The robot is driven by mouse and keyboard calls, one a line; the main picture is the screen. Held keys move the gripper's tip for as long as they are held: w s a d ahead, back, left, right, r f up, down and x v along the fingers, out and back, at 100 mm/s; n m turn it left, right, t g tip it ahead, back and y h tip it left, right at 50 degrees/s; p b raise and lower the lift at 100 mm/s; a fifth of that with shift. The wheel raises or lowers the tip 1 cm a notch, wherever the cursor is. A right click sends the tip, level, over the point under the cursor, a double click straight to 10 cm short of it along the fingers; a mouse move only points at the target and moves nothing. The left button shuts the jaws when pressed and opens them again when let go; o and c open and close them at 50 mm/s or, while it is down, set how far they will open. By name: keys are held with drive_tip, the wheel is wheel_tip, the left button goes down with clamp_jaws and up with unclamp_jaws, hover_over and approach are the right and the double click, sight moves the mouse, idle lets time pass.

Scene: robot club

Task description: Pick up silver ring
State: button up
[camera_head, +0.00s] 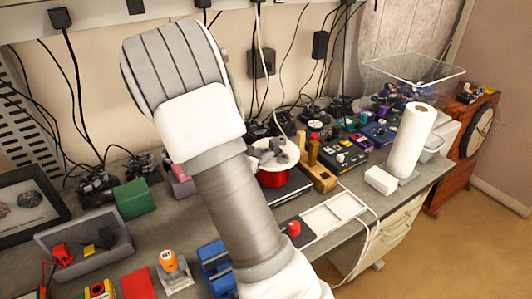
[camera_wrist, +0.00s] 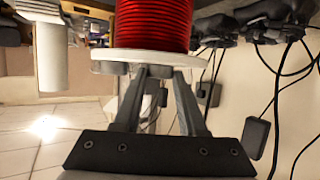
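In the wrist view, my gripper (camera_wrist: 162,72) has two dark fingers standing apart, with their tips at the white flange of a red wire spool (camera_wrist: 153,25). A small grey curved piece (camera_wrist: 111,68) lies against the flange, beside and partly behind the left finger; it may be the silver ring, but its full shape is hidden. In the head view, the red spool (camera_head: 278,178) stands on the bench right of my arm, and something grey (camera_head: 264,152) sits on its white top; I cannot tell what it is. My fingers are not clearly visible in the head view.
The bench is crowded. A wooden block (camera_head: 319,177) stands right of the spool, with a black button box (camera_head: 344,156) behind it. A paper roll (camera_head: 410,140) stands upright farther right. A grey tray (camera_head: 85,247) and green block (camera_head: 135,197) are at left. Cables hang behind.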

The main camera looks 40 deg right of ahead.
clamp_jaws()
drive_tip(key=shift+r, duration=0.1)
drive_tip(key=shift+a+r, duration=0.25)
drive_tip(key=shift+r, duration=0.2)
wheel_tip(320, 180, up, 7)
drive_tip(key=shift+f+p, duration=0.2)
drive_tip(key=shift+p, duration=0.5)
drive_tip(key=w+a, duration=0.1)
drive_tip(key=a, duration=1.8)
drive_tip(key=shift+a+f, duration=0.3)
drive_tip(key=shift+f, duration=0.05)
